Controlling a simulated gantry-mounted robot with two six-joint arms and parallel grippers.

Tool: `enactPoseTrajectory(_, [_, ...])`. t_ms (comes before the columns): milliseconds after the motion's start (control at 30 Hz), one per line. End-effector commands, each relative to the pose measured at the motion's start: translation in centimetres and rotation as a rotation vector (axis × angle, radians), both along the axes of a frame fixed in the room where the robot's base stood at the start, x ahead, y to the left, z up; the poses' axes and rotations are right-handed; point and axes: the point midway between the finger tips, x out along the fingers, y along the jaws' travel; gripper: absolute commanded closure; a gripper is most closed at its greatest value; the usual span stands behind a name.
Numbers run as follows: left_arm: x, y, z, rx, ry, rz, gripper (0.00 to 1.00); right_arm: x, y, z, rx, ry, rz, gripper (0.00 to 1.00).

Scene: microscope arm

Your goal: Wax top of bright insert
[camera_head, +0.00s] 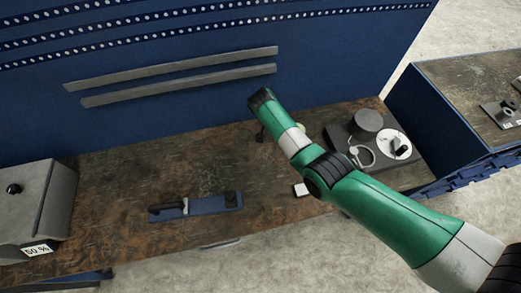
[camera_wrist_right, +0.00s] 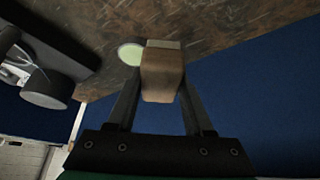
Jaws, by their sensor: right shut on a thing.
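In the right wrist view my right gripper (camera_wrist_right: 161,74) is shut on a brown block (camera_wrist_right: 162,82) with a paler strip along its far end. Just left of the block, a pale green round disc (camera_wrist_right: 131,54), which looks like the bright insert, lies at the bench surface. The block partly overlaps the disc's edge in the picture; I cannot tell whether they touch. In the head view a bit of the pale disc (camera_head: 301,127) shows beside my green right arm, which hides the gripper and block. My left gripper is not in view.
A grey box (camera_head: 38,205) stands left. A dark plate carrying a grey cylinder (camera_head: 367,122) and white disc (camera_head: 394,146) stands right. A blue wall rises behind.

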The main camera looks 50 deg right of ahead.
Motion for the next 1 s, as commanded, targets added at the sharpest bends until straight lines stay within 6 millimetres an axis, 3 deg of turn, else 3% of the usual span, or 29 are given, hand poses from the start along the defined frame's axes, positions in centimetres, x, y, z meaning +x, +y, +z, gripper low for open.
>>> enactPoseTrajectory(33, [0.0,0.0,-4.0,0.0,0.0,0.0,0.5,0.0,-2.4,-2.8,0.002,-0.003,-0.04,1.0])
enactPoseTrajectory(100, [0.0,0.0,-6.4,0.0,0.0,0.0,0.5,-0.4,-5.3,-3.6,0.005,-0.001,-0.089,1.0])
enactPoseTrajectory(200, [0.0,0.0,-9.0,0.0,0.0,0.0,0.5,-1.3,-8.7,-4.2,0.009,0.0,-0.148,1.0])
enactPoseTrajectory(333, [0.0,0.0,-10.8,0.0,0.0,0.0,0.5,-2.4,-11.5,-4.3,0.013,0.002,-0.198,1.0])
enactPoseTrajectory(467, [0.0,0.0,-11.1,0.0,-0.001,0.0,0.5,-3.0,-12.6,-4.0,0.015,0.003,-0.218,1.0])
enactPoseTrajectory(667, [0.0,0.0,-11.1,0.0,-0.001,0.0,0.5,-3.0,-12.6,-4.0,0.016,0.005,-0.219,1.0])
enactPoseTrajectory(1000, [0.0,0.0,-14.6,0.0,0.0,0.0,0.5,-3.0,-12.5,-7.2,0.015,0.005,-0.218,1.0])
